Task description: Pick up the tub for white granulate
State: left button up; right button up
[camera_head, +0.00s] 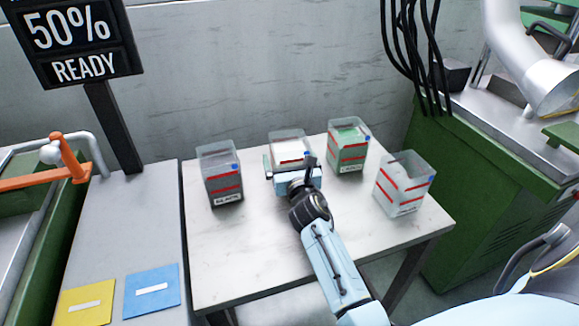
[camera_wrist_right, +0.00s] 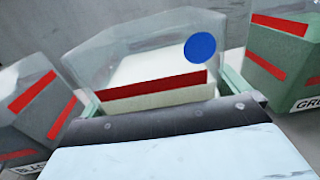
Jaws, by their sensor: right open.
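The tub with white granulate (camera_head: 290,137) stands upright on the pale table, in the back row between two other tubs. It is clear-walled, with a red stripe and a blue dot. In the right wrist view the tub (camera_wrist_right: 155,62) fills the middle, with white contents behind the stripe. My right gripper (camera_head: 290,163) is in front of it, open, with one finger at each side of the tub. I cannot tell whether the fingers touch its walls. The gripper hides the tub's lower front and label. My left gripper is not in view.
A tub with dark contents marked black (camera_head: 222,174) stands to the left, a green one (camera_head: 348,146) close on the right, and a pale grey one (camera_head: 404,184) nearer right. The table (camera_head: 235,265) is clear in front. A green machine (camera_head: 470,190) stands at right.

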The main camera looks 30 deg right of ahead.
jog(key=c, duration=1.1)
jog(key=shift+r, duration=0.1)
jog(key=shift+c, duration=0.7)
jog(key=shift+r, duration=0.15)
